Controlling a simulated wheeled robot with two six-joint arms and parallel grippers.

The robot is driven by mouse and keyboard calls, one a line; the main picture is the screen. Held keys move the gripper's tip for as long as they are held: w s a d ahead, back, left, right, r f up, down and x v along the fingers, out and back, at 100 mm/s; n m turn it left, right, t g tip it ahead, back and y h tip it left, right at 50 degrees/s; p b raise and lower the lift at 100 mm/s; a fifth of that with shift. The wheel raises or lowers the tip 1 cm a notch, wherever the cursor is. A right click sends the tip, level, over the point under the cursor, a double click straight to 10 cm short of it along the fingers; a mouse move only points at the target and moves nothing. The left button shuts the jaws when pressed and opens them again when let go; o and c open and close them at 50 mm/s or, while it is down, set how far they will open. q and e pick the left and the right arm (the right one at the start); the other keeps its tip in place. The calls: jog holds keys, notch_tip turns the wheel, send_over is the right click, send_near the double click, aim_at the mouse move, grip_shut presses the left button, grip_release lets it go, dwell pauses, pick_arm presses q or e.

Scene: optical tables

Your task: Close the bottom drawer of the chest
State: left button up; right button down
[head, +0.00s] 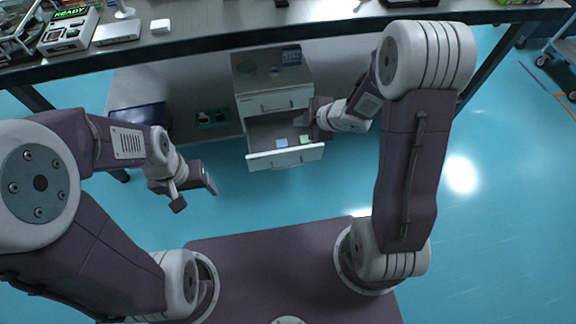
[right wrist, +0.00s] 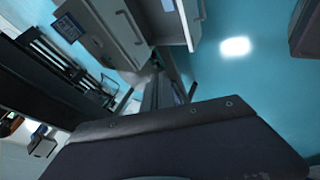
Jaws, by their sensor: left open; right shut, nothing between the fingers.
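The white chest (head: 272,102) stands below the raised table's front edge in the head view. Its bottom drawer (head: 286,158) is pulled out towards me, with a small blue item (head: 281,142) and a pale green item (head: 305,140) inside. The upper drawer looks shut. My right gripper (head: 301,118) is shut and empty, over the right side of the open drawer near the chest front; I cannot tell whether it touches. The chest (right wrist: 112,30) also shows at the top of the right wrist view. My left gripper (head: 195,197) is open and empty, left of the drawer and apart from it.
The dark table edge (head: 210,43) runs above the chest, with devices on top. A dark box-like thing (head: 139,115) and a small dark green item (head: 212,118) lie left of the chest. The blue floor (head: 300,195) before the drawer is clear.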

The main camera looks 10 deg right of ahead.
notch_tip(320, 180, down, 16)
jog(key=g+b, duration=0.1)
jog(key=b, duration=1.4)
send_near(284, 155)
jog(key=shift+m+g, duration=0.3)
jog(key=x, duration=0.2)
jog(key=s+x, duration=0.1)
jog(key=x, duration=0.1)
jog(key=shift+w+f, duration=0.1)
jog(key=shift+f, duration=0.15)
pick_arm(q)
notch_tip(284, 155, down, 20)
jog(key=shift+w+r, duration=0.15)
jog(key=shift+w, duration=0.25)
pick_arm(e)
jog(key=shift+w, duration=0.75)
pick_arm(q)
jog(key=shift+a, duration=0.1)
pick_arm(e)
jog(key=shift+r, duration=0.1)
